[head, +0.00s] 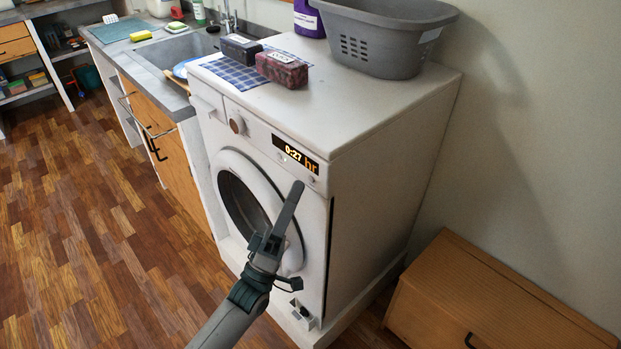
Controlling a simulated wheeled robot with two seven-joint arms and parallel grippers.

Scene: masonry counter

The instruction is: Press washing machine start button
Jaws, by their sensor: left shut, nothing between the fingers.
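The white washing machine (385,135) stands in the middle of the head view, its front facing left and toward me. Its display (296,155) is lit and reads 0:27 hr. Small buttons (311,180) lie just below the display; which one is the start button I cannot tell. The round door (245,200) looks closed and is partly hidden by my gripper. My left gripper (296,187) is shut and empty, its tip pointing up just below the panel's right end. Whether it touches the panel I cannot tell. My right gripper is not in view.
A grey basket (380,40), a purple container (308,18) and two boxes (281,68) on a checked cloth stand on the machine. A sink counter (150,50) is to the left. A wooden cabinet (490,300) is at lower right. The floor at left is clear.

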